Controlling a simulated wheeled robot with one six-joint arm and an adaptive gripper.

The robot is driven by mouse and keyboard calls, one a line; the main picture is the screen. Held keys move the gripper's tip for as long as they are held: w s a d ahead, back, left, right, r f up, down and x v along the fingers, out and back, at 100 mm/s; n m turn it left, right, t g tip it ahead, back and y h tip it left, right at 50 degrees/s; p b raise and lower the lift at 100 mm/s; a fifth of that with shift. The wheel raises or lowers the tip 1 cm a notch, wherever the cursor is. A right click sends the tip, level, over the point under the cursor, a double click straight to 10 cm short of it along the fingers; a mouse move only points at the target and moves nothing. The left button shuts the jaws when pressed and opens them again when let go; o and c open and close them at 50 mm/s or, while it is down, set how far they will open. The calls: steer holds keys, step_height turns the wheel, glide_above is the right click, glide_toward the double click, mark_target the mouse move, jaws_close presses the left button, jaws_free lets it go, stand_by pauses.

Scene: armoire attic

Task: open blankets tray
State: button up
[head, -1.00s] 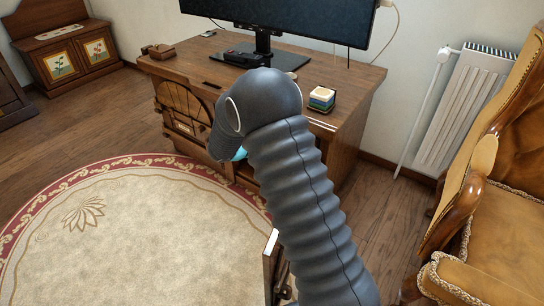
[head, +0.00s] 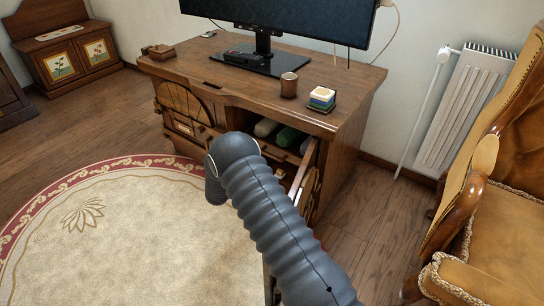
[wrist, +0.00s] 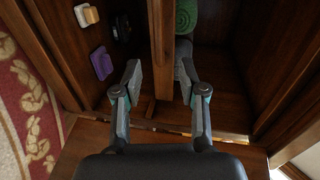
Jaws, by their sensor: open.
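The wooden cabinet (head: 345,105) stands under the monitor. Its right compartment is open and shows rolled blankets, a grey one (head: 265,128) and a green one (head: 287,137). I cannot tell how far the blankets tray is out. My gripper (wrist: 160,76) is open, with a finger on each side of that board in the picture. I cannot tell whether they touch it. In the head view my arm hides the gripper.
A door panel (head: 306,185) stands open at the cabinet's right. A cup (head: 289,85) and a small stacked block (head: 321,98) sit on top. Left of the board are a purple item (wrist: 102,63) and a white item (wrist: 86,15). An armchair (head: 500,215) stands right; the rug (head: 130,235) is clear.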

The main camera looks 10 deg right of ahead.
mark_target(271, 157)
steer(key=x, duration=1)
steer(key=shift+w+d, duration=0.2)
steer(key=shift+d, duration=0.05)
jaws_close()
